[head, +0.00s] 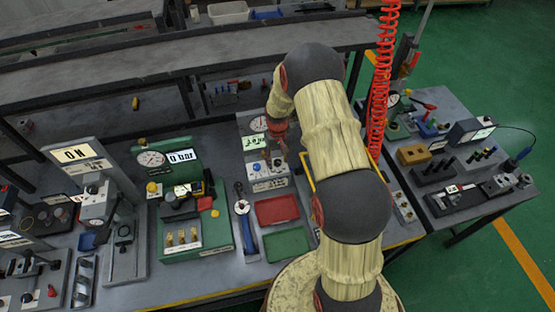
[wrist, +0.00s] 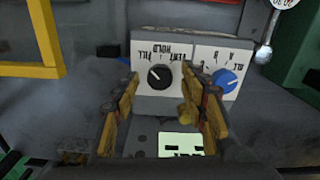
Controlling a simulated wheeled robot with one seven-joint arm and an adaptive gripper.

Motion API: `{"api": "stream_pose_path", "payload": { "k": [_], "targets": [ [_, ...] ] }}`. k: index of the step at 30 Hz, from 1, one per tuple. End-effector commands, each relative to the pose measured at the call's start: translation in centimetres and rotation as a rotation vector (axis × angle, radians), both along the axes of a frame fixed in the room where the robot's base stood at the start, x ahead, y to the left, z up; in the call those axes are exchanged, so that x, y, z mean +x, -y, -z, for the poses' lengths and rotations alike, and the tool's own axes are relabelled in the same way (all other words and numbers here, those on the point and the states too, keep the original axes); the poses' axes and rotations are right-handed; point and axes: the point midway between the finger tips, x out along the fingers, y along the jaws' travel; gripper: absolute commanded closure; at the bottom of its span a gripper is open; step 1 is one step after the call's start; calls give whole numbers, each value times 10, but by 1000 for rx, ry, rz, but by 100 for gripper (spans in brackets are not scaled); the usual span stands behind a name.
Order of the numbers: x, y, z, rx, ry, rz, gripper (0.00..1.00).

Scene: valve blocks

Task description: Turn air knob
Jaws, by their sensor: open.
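A light grey control box (wrist: 146,48) faces my wrist camera. On it is a black knob (wrist: 160,77) with upside-down labels reading FILL, HOLD and VENT. To its right is a blue knob (wrist: 225,81) with its own marks. I cannot tell from the labels which one is the air knob. My gripper (wrist: 168,88) is open, its worn yellow fingers on either side of the black knob in the picture. No contact shows, and the depth gap is unclear. In the head view the control box (head: 268,169) sits just below my gripper (head: 277,152), with its knobs very small.
A yellow frame (wrist: 52,40) stands at the left in the wrist view. In the head view, a red tray (head: 277,209) and a green tray (head: 287,244) lie in front of the box. A red coiled hose (head: 382,80) hangs right of my arm. A gauge rig (head: 186,232) stands left.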

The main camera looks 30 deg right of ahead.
Motion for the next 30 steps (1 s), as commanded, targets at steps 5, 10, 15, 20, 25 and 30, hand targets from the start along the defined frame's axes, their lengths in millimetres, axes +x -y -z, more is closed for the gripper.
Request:
{"api": "stream_pose_path", "payload": {
  "k": [5, 10, 15, 20, 25, 30],
  "targets": [
    [0, 0, 0, 0, 0, 0, 62],
    [0, 0, 0, 0, -1, 0, 72],
    [0, 0, 0, 0, -1, 0, 82],
    [0, 0, 0, 0, -1, 0, 91],
    [0, 0, 0, 0, -1, 0, 100],
    [0, 0, 0, 0, -1, 8, 100]
  ]
}}
